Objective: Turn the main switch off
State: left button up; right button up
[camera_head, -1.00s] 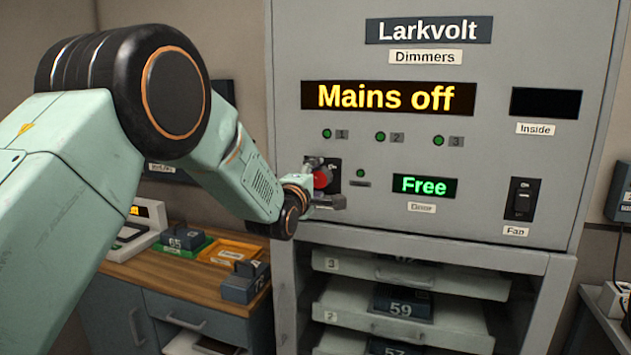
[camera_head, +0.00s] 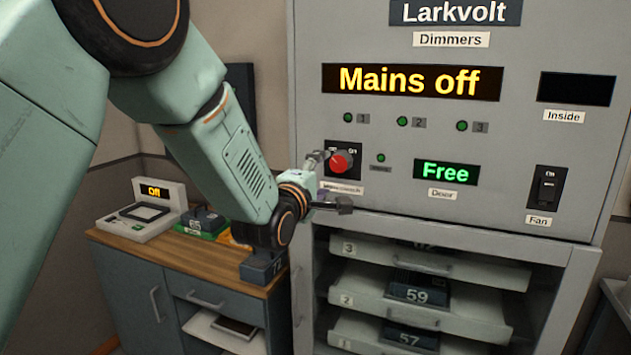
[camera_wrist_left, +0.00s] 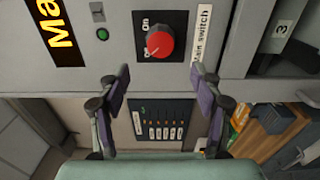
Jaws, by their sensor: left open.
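The main switch is a red round knob (camera_head: 341,162) on a black plate on the grey dimmer cabinet. It also shows in the left wrist view (camera_wrist_left: 160,42), with On and Off marks beside it; a pale mark on the knob faces the Off side. The display (camera_head: 412,82) above reads "Mains off". My left gripper (camera_head: 330,182) is open and empty in front of the plate. In the left wrist view its two fingers (camera_wrist_left: 160,80) stand wide apart, with the knob beyond their tips and apart from them. My right gripper is in neither view.
A fan switch (camera_head: 546,187) and a green "Free" door display (camera_head: 446,172) sit right of the knob. Half-open drawers (camera_head: 360,285) with numbered modules jut out below. A wooden-topped side cabinet (camera_head: 180,252) stands at left, holding a device showing "Off" (camera_head: 146,212).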

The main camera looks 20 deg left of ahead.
pick_arm(q)
jog(key=s, duration=0.3)
jog(key=shift+w, duration=0.1)
dwell(0.4)
